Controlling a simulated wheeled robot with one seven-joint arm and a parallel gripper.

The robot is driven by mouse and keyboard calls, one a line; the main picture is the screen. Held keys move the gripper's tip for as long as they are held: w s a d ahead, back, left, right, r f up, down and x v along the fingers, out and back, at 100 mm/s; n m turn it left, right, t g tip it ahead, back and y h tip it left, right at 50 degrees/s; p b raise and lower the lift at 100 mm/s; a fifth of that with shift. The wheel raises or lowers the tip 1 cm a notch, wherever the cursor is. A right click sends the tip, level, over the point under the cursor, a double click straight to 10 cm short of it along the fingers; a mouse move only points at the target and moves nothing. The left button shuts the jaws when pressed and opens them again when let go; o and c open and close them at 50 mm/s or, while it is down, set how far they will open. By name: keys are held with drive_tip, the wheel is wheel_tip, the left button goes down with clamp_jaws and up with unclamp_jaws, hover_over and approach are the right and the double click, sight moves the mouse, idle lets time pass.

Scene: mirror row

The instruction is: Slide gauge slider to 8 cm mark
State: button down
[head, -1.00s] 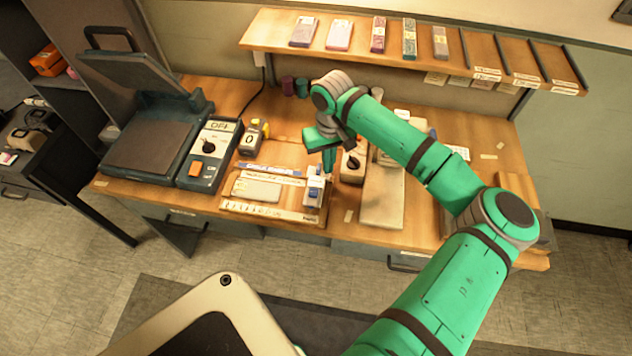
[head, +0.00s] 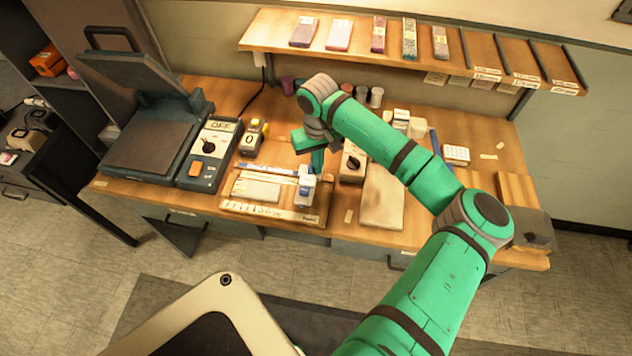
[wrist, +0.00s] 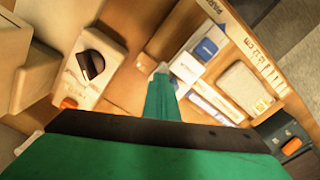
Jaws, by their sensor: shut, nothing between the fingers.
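The gauge (head: 238,206) is a wooden board with a printed scale along its front edge, lying near the front of the bench. Its white slider (head: 307,187) with a blue top part stands near the right end of the scale. In the wrist view the slider (wrist: 190,62) is just beyond my fingertips, and the scale (wrist: 262,65) runs along the far side. A pale flat block (head: 256,189) lies on the board left of the slider. My gripper (head: 317,172) is shut and empty, low beside the slider's right rear side. I cannot tell whether it touches. The 8 cm mark is too small to read.
A control box (head: 208,155) and a press-like machine (head: 150,145) stand at left. A shelf (head: 460,50) overhangs the back.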

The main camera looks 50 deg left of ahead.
drive_tip(key=shift+s+a, duration=1.35)
drive_tip(key=shift+a, duration=0.2)
drive_tip(key=shift+s+a, duration=1.3)
drive_tip(key=shift+a, duration=0.25)
drive_tip(key=shift+s+a, duration=1.35)
drive_tip(key=shift+a, duration=0.2)
drive_tip(key=shift+s+a, duration=0.25)
drive_tip(key=shift+a, duration=0.1)
drive_tip(key=shift+w+d+r, duration=0.15)
drive_tip(key=shift+w+r, duration=0.05)
drive_tip(key=shift+r, duration=0.7)
drive_tip(key=shift+w+d+r, duration=0.1)
drive_tip(key=shift+w+r, duration=0.05)
drive_tip(key=shift+r, duration=0.75)
drive_tip(key=r, duration=0.3)
drive_tip(key=shift+d+r, duration=0.2)
drive_tip(key=shift+w, duration=0.1)
